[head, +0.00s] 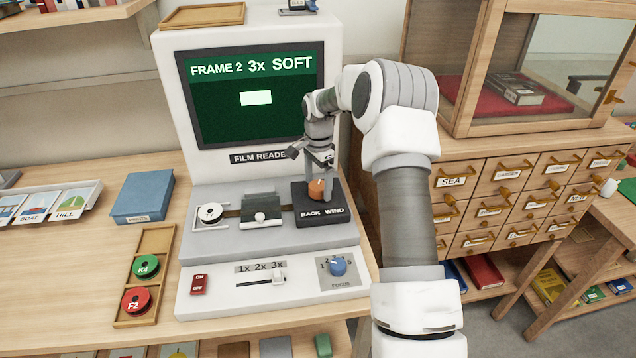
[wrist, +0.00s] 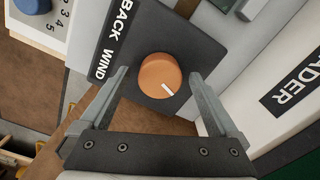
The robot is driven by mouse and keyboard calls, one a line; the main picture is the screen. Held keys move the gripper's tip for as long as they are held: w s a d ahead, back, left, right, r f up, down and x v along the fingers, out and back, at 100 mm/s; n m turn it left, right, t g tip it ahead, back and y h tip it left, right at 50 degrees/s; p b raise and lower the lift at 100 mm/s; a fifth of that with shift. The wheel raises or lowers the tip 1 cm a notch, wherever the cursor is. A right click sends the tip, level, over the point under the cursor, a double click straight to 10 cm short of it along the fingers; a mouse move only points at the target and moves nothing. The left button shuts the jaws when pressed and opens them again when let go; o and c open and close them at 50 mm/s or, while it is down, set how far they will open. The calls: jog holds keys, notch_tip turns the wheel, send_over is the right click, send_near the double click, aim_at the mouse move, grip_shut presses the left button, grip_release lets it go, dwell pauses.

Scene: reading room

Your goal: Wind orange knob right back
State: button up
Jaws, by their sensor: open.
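The orange knob (head: 317,188) sits on a black plate (head: 325,214) marked BACK and WIND, on the right of the film reader's deck. In the wrist view the knob (wrist: 160,75) shows a white pointer line toward its lower right edge. My gripper (head: 320,167) is over the knob from above. In the wrist view its two fingers (wrist: 160,90) are open, one on each side of the knob, with gaps between. The film reader's screen (head: 250,95) reads FRAME 2, 3x, SOFT above a small bright rectangle.
A white reel (head: 211,213) marked T7 and a film gate (head: 262,212) lie left of the plate. The deck front has a red switch (head: 199,284), a zoom slider (head: 278,278) and a blue focus knob (head: 338,266). A wooden tray (head: 150,241) holds two reels. A drawer cabinet (head: 480,170) stands right.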

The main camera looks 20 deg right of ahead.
jog(key=c, duration=1.4)
jog(key=shift+o, duration=0.2)
jog(key=shift+n, duration=0.3)
jog(key=n+p, duration=0.1)
jog(key=n, duration=0.4)
jog(key=shift+r, duration=0.1)
jog(key=n+p, duration=0.1)
jog(key=n, duration=0.5)
jog(key=shift+d+n, duration=0.1)
jog(key=shift+n, duration=0.3)
jog(key=n+p, duration=0.1)
jog(key=n, duration=1)
jog(key=shift+n, duration=0.4)
